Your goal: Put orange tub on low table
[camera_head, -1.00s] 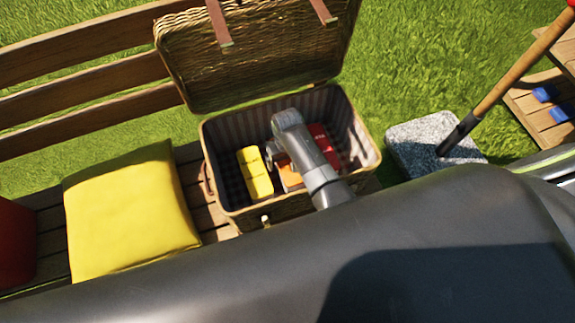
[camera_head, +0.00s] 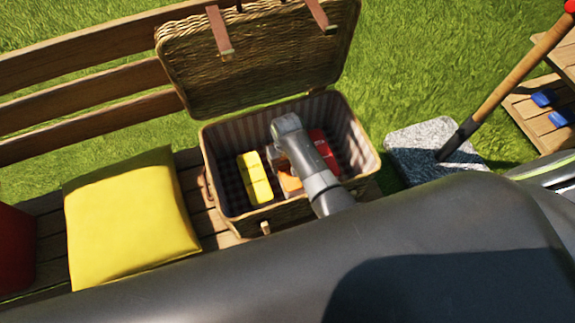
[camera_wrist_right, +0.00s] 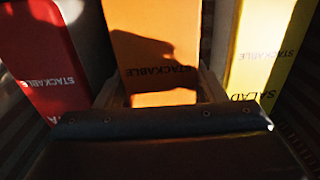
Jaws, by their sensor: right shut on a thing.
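The orange tub (camera_head: 291,184) stands in the open wicker basket, between a yellow tub (camera_head: 255,178) and a red tub (camera_head: 322,147). My right gripper (camera_wrist_right: 158,88) reaches down into the basket and is shut on the orange tub, which also shows in the right wrist view (camera_wrist_right: 150,35), with a finger on each side. In the head view my right wrist and arm cover part of the orange tub and hide the fingertips. A low slatted wooden table (camera_head: 530,108) shows at the right edge. My left gripper is not in view.
The wicker basket (camera_head: 207,160) stands on a wooden bench with its lid (camera_head: 270,60) raised behind. A yellow cushion (camera_head: 130,215) lies to the left. A stone block (camera_head: 410,145) and a wooden handle (camera_head: 505,80) stand between basket and table. Blue objects (camera_head: 545,97) rest on the table.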

